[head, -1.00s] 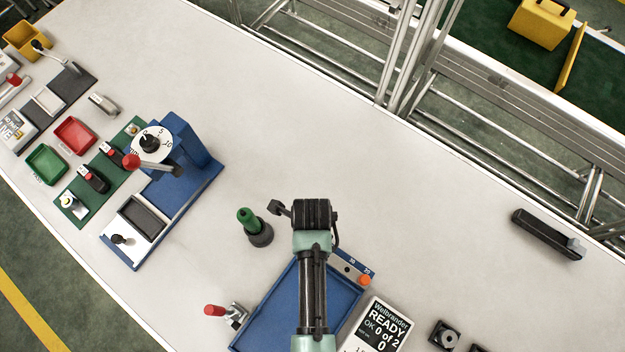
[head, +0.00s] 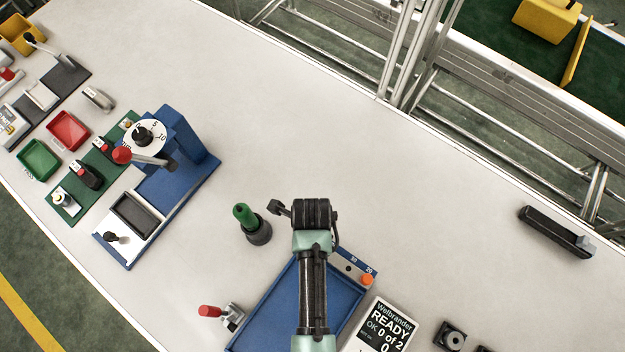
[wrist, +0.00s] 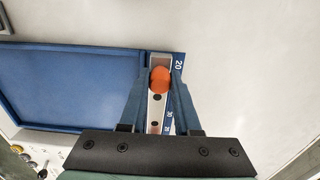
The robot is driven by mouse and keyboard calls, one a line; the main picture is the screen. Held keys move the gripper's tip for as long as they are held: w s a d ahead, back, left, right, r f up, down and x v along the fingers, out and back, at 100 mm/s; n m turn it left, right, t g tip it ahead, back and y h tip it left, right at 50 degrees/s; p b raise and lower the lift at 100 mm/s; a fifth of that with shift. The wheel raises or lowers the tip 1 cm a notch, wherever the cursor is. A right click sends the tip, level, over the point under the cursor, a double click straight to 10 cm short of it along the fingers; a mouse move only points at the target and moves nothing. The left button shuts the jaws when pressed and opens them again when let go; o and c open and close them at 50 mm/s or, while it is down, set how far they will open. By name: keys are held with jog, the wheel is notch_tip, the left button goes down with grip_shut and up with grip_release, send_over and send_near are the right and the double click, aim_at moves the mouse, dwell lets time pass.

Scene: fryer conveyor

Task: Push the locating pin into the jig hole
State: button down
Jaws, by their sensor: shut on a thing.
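The locating pin shows as a round orange head (wrist: 160,80) on the pale strip (wrist: 155,113) beside the blue jig tray (wrist: 70,88). In the head view the orange head (head: 366,280) is at the strip's right end, by the label 20. My gripper (wrist: 160,82) has a finger on either side of the orange head and is shut on it in the wrist view. The pin's shaft is hidden, so I cannot tell how deep it is. Dark holes show along the strip. My arm covers part of the tray (head: 262,318) in the head view.
A Welbrander display (head: 384,325) reading READY stands right of the tray. A red-handled clamp (head: 228,314) is at its left. A green-topped tool (head: 250,222) stands behind left, with a blue press (head: 190,140) farther left.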

jog(key=shift+r+p, duration=2.55)
jog(key=shift+p, duration=0.15)
jog(key=shift+f, duration=0.1)
